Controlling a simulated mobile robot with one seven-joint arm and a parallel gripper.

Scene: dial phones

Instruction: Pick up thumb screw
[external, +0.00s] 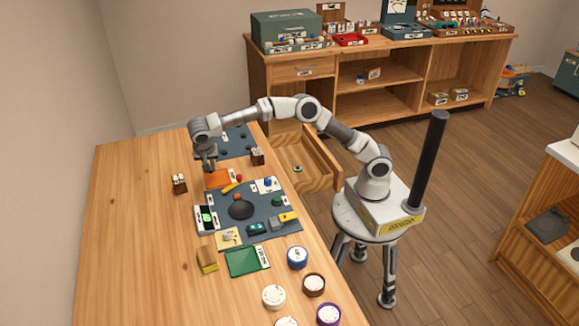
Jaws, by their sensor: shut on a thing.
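My gripper (210,165) points down above the orange tray (217,179) near the back of the workbench. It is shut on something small. The thing between its fingers is too small and too hidden to make out, so I cannot tell whether it is the thumb screw. I cannot pick out a thumb screw for certain anywhere else in view.
A dark mat (262,231) with small parts and a black round piece (241,209) lies in front of the orange tray. A small wooden block holder (180,184) stands to the left. An open drawer (307,165) sticks out at right. The bench's left side is clear.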

